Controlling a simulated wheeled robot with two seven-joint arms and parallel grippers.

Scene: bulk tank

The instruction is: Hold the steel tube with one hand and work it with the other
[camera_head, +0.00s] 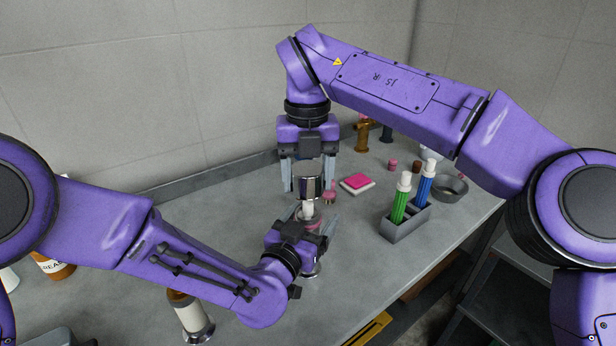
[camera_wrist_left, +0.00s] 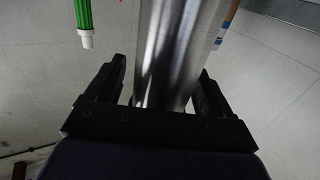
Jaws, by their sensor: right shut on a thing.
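The steel tube (camera_head: 311,187) stands roughly upright, with its shiny upper part below my right gripper (camera_head: 309,180). My right gripper points down from above and is shut on the tube; the exact contact is hard to see. My left gripper (camera_head: 313,216) is lower, with its fingers spread on both sides of the tube's line. In the left wrist view the steel tube (camera_wrist_left: 178,50) runs between the black fingers of my left gripper (camera_wrist_left: 155,85). A narrow gap shows at the left finger, so it is open around the tube. My left gripper hides the tube's lower part.
A grey holder (camera_head: 404,226) with a green and a blue bottle stands to the right. A brown bottle (camera_head: 190,314) is near the front.

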